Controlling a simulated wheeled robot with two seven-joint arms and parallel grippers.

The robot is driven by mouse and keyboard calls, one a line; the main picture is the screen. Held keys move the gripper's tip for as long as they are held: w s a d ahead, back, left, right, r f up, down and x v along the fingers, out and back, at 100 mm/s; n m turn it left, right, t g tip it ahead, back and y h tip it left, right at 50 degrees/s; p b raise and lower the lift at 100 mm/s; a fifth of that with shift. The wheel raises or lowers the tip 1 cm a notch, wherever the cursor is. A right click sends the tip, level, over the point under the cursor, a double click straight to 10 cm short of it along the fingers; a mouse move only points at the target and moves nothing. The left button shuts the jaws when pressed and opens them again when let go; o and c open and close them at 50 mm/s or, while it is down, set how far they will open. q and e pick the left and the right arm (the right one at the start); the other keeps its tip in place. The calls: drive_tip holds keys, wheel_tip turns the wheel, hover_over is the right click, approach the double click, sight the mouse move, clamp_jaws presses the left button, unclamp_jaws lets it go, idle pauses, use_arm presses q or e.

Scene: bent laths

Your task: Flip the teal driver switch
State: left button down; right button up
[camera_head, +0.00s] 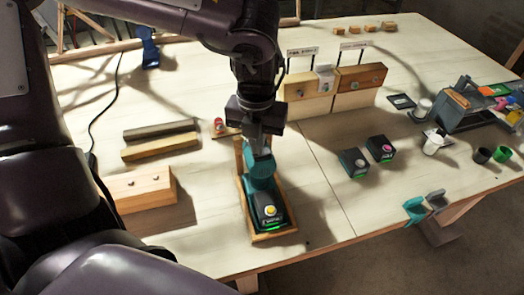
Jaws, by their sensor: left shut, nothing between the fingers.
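The teal driver (264,188) lies in a wooden cradle (276,236) near the front middle of the table. Its battery end, with a yellow spot on top and a green strip, points toward the front edge. My left gripper (262,146) is shut and points down at the far end of the driver. It overlaps the driver's head in this view, and I cannot tell whether it touches. The switch itself is too small to make out or is hidden by the gripper. My right gripper is not in view.
Two dark battery blocks (354,162) stand right of the driver. Wood strips (158,146) and a wooden block (140,188) lie to the left. Wooden blocks with signs (360,76) stand behind. A grey rack (468,104) and cups (482,155) are at right.

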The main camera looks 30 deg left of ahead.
use_arm(q)
wheel_tip(320, 180, up, 7)
drive_tip(key=p, duration=0.4)
idle(0.5)
idle(0.4)
